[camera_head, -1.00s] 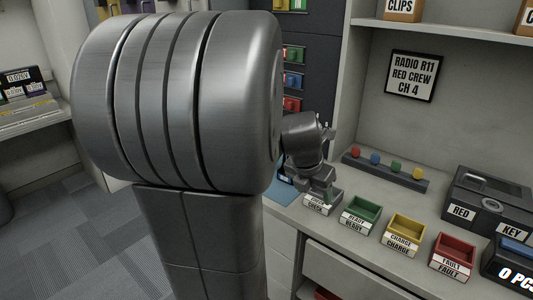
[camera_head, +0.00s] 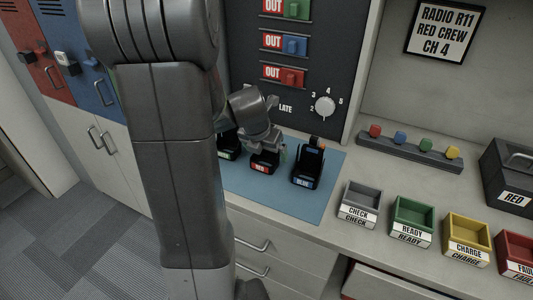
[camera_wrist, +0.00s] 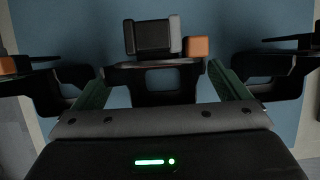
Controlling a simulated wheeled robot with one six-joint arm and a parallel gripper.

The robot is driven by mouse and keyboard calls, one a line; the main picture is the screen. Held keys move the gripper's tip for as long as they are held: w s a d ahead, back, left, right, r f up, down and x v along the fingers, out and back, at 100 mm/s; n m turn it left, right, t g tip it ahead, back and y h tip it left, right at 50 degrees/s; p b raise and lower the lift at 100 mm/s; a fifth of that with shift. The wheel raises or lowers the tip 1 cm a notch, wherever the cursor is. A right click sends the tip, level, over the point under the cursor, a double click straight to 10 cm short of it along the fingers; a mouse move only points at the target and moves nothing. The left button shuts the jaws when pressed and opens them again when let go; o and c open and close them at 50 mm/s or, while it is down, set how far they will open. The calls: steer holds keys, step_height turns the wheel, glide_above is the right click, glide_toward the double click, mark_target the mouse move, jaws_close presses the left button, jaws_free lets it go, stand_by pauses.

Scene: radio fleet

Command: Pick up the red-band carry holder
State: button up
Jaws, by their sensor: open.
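The red-band carry holder (camera_head: 262,166) is black with a red "RED" label on its front. It stands on the blue mat (camera_head: 323,208), between two similar holders. My gripper (camera_head: 275,150) is just above and at it in the head view, partly covering it. In the wrist view, my gripper (camera_wrist: 163,88) is open, with one green-padded finger on each side of a black holder (camera_wrist: 164,84). This holder carries a dark grey block and an orange knob. The wrist view shows no red label, and I cannot tell whether the fingers touch the holder.
The blue-band holder (camera_head: 308,168) stands close on the right, and a green-label holder (camera_head: 228,152) on the left, partly behind my arm. A check bin (camera_head: 359,203) and coloured bins stand to the right. A dark panel (camera_head: 300,88) with switches rises behind the mat.

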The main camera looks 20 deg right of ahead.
mark_target(268, 157)
steer(key=shift+x, duration=1.3)
steer(key=shift+c, duration=0.3)
steer(key=c, duration=1)
steer(key=shift+r, duration=0.15)
